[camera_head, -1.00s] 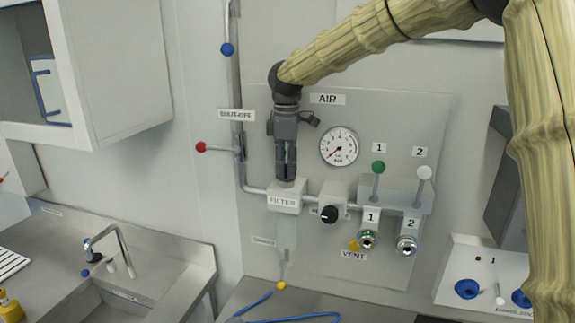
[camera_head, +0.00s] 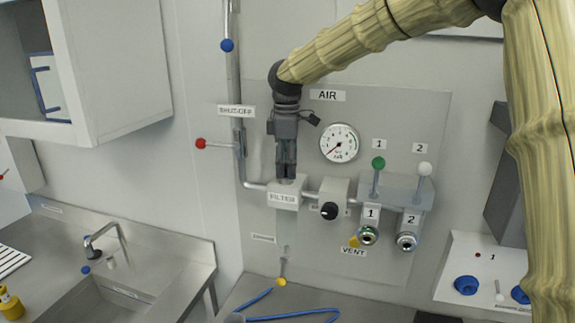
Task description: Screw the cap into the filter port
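The filter block (camera_head: 285,196), a light box labelled FILTER, is mounted on the AIR panel (camera_head: 430,120) in line with the pipe. My gripper (camera_head: 287,176) points straight down with its fingertips at the top of this block. The fingers look close together. The cap and the port opening cannot be made out; the fingers cover the top of the block. Whether the fingers hold the cap cannot be told at this size.
A round gauge (camera_head: 339,143) and a black regulator knob (camera_head: 329,211) sit right of the filter. The red-knobbed shutoff lever (camera_head: 201,144) is to the left. Green (camera_head: 378,163) and white (camera_head: 424,169) levers stand further right. A blue hose (camera_head: 300,318) lies on the bench below.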

